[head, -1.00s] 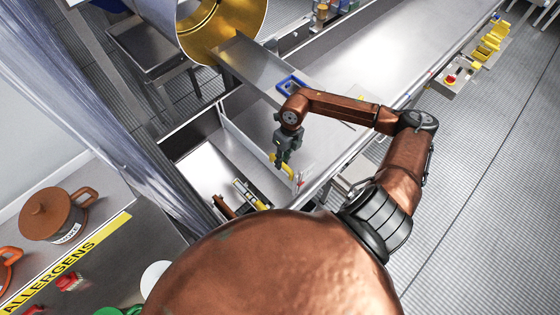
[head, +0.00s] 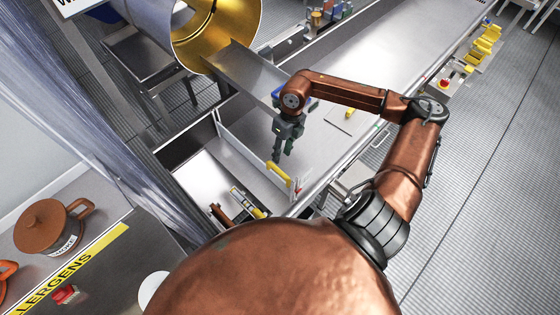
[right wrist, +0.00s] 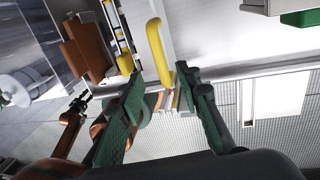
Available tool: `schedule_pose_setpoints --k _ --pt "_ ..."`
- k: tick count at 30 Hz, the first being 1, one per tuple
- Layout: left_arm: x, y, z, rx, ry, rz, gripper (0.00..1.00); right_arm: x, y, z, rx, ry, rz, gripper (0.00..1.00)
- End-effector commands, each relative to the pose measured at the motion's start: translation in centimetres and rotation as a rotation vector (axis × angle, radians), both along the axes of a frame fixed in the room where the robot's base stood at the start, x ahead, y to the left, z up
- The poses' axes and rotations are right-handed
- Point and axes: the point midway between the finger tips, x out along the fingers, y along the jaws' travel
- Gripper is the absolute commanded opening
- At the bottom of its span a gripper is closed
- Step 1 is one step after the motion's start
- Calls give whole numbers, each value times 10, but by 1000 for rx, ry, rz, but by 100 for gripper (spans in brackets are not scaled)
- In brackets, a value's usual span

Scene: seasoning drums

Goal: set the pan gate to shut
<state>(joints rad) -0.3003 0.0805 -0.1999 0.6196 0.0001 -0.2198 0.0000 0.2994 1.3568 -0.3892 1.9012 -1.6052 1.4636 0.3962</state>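The pan gate is a thin white upright plate (head: 240,148) standing across the metal channel below the drum chute. Its yellow handle (head: 279,173) is at the plate's near right end. My right gripper (head: 281,160) points down just above and beyond the handle. In the right wrist view, my right gripper (right wrist: 160,72) is open, and the yellow handle (right wrist: 157,48) shows between and ahead of its fingertips, not clasped. Contact cannot be told. In that view my left gripper (right wrist: 79,104) shows small at the left; its fingers are too small to judge.
A gold-lined drum (head: 218,35) and its chute (head: 245,75) stand above the channel. A white tray with dark and yellow parts (head: 245,200) lies left of the handle. A counter with a brown lidded pot (head: 48,228) is at the lower left.

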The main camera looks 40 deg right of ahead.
Motion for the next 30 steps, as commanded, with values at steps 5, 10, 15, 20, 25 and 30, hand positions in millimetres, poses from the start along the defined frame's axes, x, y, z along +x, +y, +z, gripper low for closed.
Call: schedule_pose_setpoints --k 5,10,15,20,25,30 --pt "1 0 0 0 -1 0 40 0 -5 23 -1 -1 0 32" --pt "1 -1 0 -1 -1 0 40 0 -6 30 0 0 0 32" --pt "1 -1 0 -1 -1 0 40 0 -6 31 0 0 0 32" --pt "1 -1 0 -1 -1 0 40 0 -6 30 0 0 0 32" --pt "1 -1 0 -1 -1 0 40 0 -6 30 1 0 0 32" --pt "6 -2 0 -2 -7 -2 40 0 -6 30 0 0 -2 32"
